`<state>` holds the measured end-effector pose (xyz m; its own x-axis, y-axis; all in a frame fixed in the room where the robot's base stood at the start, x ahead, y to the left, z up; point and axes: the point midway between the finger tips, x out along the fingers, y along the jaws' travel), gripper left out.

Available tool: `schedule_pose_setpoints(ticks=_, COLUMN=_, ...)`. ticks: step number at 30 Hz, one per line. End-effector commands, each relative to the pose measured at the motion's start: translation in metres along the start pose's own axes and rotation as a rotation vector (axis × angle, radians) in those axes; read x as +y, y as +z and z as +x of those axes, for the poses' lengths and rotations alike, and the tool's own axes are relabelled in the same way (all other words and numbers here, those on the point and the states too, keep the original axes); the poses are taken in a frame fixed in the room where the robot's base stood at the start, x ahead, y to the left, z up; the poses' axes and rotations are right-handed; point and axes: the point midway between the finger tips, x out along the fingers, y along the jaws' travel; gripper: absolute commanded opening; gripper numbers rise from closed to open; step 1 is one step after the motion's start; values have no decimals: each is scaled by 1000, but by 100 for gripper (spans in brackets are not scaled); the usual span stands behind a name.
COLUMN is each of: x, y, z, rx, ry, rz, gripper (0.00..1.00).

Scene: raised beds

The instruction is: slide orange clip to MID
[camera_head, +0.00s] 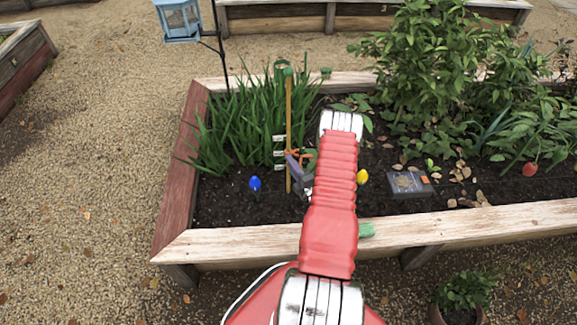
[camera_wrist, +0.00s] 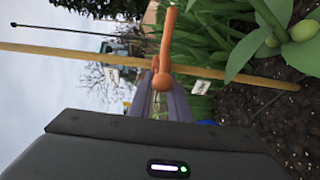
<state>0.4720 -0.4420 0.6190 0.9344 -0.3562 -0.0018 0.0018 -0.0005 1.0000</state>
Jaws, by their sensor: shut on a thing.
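A thin wooden stake (camera_head: 289,110) stands upright in the soil of the bed, with several small white tags (camera_head: 279,153) on its left side. Their lettering is too small to read. The orange clip (camera_head: 292,153) is on the stake, about level with the middle tag. In the wrist view the orange clip (camera_wrist: 162,62) crosses the stake (camera_wrist: 80,53), which looks sideways there. One white tag (camera_wrist: 208,87) shows on the soil side of the clip. My gripper (camera_head: 291,160) is shut on the clip; its grey fingers (camera_wrist: 158,98) hide the clip's lower part.
Tall green leaves (camera_head: 228,130) grow close to the left of the stake. A blue marker (camera_head: 255,183) and a yellow one (camera_head: 362,177) stand in the soil on either side. A dark plaque (camera_head: 410,184) lies to the right. The bed's wooden rim (camera_head: 230,240) is in front.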

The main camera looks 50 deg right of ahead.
Motion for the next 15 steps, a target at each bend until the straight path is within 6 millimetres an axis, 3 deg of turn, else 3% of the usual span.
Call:
schedule_pose_setpoints(ticks=6, x=2, y=4, z=0, rx=-8, ry=4, rz=-3, gripper=0)
schedule_pose_setpoints(ticks=7, x=2, y=4, z=0, rx=-9, ry=4, rz=-3, gripper=18)
schedule_pose_setpoints(ticks=15, x=1, y=2, z=0, rx=-5, ry=2, rz=-1, gripper=36)
